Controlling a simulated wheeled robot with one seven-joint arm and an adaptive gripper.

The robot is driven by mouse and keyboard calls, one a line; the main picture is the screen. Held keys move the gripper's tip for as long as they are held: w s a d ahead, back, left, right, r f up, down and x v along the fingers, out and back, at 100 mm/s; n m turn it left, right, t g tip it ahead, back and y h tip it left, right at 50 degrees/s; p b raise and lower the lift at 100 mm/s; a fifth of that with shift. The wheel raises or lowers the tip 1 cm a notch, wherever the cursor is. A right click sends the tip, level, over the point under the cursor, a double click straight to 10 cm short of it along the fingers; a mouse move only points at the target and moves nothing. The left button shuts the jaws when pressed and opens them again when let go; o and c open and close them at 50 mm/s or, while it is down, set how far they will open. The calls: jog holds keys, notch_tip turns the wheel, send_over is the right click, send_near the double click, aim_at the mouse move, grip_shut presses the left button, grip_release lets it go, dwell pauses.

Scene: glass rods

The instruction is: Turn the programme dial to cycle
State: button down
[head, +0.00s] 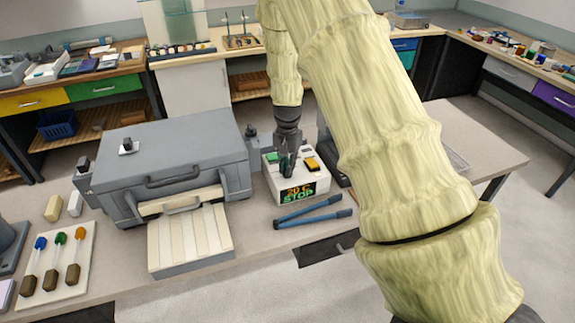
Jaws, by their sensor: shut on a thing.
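A small white control box (292,201) stands on the bench near the middle of the head view. Its front display (298,191) shows a temperature that looks like 20 C, with STOP in green below. My gripper (287,168) points down onto the top of the box, its dark fingers shut on the programme dial between the green and yellow-orange parts. The fingers hide the dial, so its pointer and marks cannot be read. A green button (272,157) lies left of the fingers, and a yellow-orange switch (311,164) lies right of them.
A grey lidded machine (170,155) with a slatted cream tray (190,243) stands left of the box. Blue-handled pliers (313,213) lie in front of it. A board (78,236) with several coloured-tipped tools is at far left. My arm covers the bench to the right.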

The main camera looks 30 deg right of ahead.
jog(key=shift+w+d+r, duration=0.1)
jog(key=shift+w+r, duration=0.05)
jog(key=c, duration=1.5)
grip_release()
notch_tip(320, 180, up, 12)
jog(key=shift+f, duration=0.1)
